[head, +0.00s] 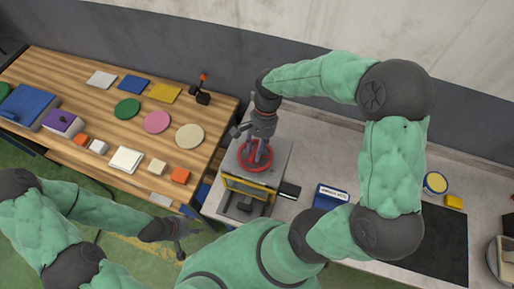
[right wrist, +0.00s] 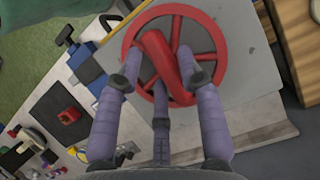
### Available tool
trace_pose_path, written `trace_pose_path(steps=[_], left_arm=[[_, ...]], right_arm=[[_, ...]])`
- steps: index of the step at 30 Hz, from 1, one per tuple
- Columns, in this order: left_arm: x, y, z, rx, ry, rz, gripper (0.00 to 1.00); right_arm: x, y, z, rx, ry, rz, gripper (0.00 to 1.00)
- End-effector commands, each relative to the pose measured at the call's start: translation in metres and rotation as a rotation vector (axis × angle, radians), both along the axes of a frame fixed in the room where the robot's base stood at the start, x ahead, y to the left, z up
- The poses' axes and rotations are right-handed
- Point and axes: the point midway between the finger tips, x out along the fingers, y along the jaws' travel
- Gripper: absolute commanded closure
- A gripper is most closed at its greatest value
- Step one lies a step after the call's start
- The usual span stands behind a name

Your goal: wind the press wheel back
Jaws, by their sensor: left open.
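The red press wheel (head: 256,156) lies on top of the grey press (head: 276,159) with the yellow front bar. In the right wrist view the wheel (right wrist: 205,22) is a spoked ring with a thick red bar (right wrist: 165,65) across its middle. My right gripper (head: 259,146) is over the wheel, pointing down. In its wrist view the purple fingers (right wrist: 160,62) stand around the bar, with one finger on each side and a third behind. Whether they press on the bar is unclear. My left gripper (head: 180,238) is open and empty, low at the left, away from the press.
A wooden table (head: 215,111) at the left holds coloured discs, squares and blocks, plus a blue box (head: 28,105). My right arm arches over the grey bench.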

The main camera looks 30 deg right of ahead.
Motion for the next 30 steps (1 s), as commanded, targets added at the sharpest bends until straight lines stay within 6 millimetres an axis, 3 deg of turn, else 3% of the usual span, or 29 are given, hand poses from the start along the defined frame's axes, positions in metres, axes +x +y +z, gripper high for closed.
trace_pose_path(steps=[9, 13, 23, 30], left_arm=[[0.0000, 0.0000, 0.0000, 0.000, 0.000, 0.000, 0.48], [0.0000, 0.0000, 0.0000, 0.000, 0.000, 0.000, 0.48], [0.0000, 0.0000, 0.0011, 0.000, 0.000, 0.000, 0.48], [0.0000, 0.0000, 0.0051, 0.000, 0.000, 0.000, 0.48]], right_arm=[[-0.0005, 0.0006, -0.0018, 0.000, 0.000, 0.000, 0.65], [-0.0004, 0.0006, -0.0018, 0.000, 0.000, 0.000, 1.00], [0.0000, 0.0003, -0.0014, -0.001, -0.001, 0.024, 1.00], [0.0011, 0.0002, -0.0006, -0.001, -0.001, 0.142, 1.00]])
